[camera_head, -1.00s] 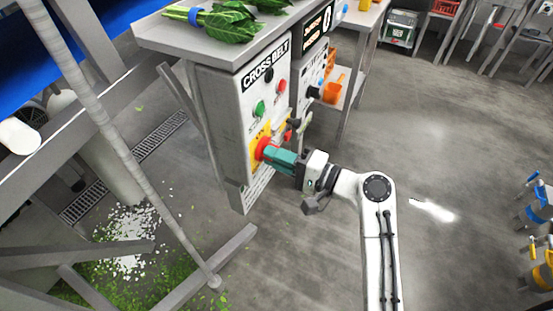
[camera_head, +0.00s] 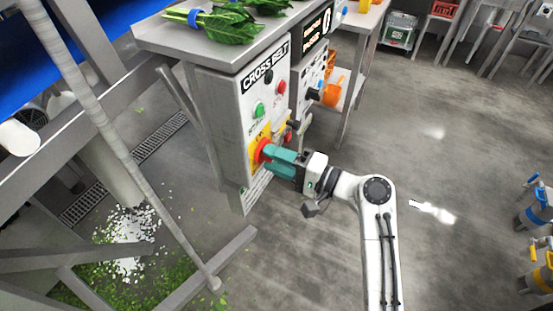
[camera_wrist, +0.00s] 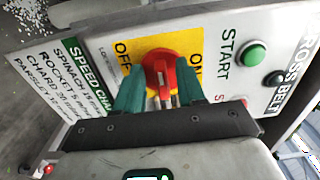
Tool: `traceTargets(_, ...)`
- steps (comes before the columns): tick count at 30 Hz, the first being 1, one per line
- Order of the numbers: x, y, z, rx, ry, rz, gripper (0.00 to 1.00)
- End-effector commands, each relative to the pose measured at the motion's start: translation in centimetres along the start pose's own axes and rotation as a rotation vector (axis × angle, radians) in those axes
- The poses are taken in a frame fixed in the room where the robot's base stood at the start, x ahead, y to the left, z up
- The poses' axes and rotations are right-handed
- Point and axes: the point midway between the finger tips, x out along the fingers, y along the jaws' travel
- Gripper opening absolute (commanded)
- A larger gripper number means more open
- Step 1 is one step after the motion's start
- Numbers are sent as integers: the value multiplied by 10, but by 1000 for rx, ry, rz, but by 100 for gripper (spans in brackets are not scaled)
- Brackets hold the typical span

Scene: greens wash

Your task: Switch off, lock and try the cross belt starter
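The cross belt starter (camera_head: 226,95) is a grey box under a steel shelf, with a green START button (camera_head: 259,110) and a red button (camera_head: 281,87). Its red rotary switch (camera_head: 262,149) sits on a yellow plate; in the wrist view the switch (camera_wrist: 163,66) lies between the OFF label (camera_wrist: 123,54) and the ON label (camera_wrist: 196,68). My gripper (camera_head: 275,160) is at the switch, its teal fingers apart on either side of the red handle. The wrist view shows my gripper (camera_wrist: 160,92) with the handle between the fingertips; contact is unclear. I cannot make out a padlock.
A second panel with a display (camera_head: 317,26) stands behind the starter, near an orange scoop-like thing (camera_head: 333,91). Leafy greens (camera_head: 226,22) lie on the shelf above. Blue and yellow valves (camera_head: 540,212) stand at the right. The middle floor is open.

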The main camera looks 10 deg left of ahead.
Motion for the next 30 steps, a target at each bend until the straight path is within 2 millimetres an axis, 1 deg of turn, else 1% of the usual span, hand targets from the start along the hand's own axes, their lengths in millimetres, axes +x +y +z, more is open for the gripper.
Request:
traceTargets(2,-3,0,-1,0,2,0,39)
traceTargets(5,-14,-1,-1,0,4,-1,39)
traceTargets(15,-77,0,-1,0,5,0,39)
traceTargets(18,-92,0,-1,1,4,0,39)
traceTargets(21,-102,1,0,1,2,1,39)
traceTargets(24,-107,0,0,0,1,0,39)
traceTargets(30,-109,0,0,0,0,0,39)
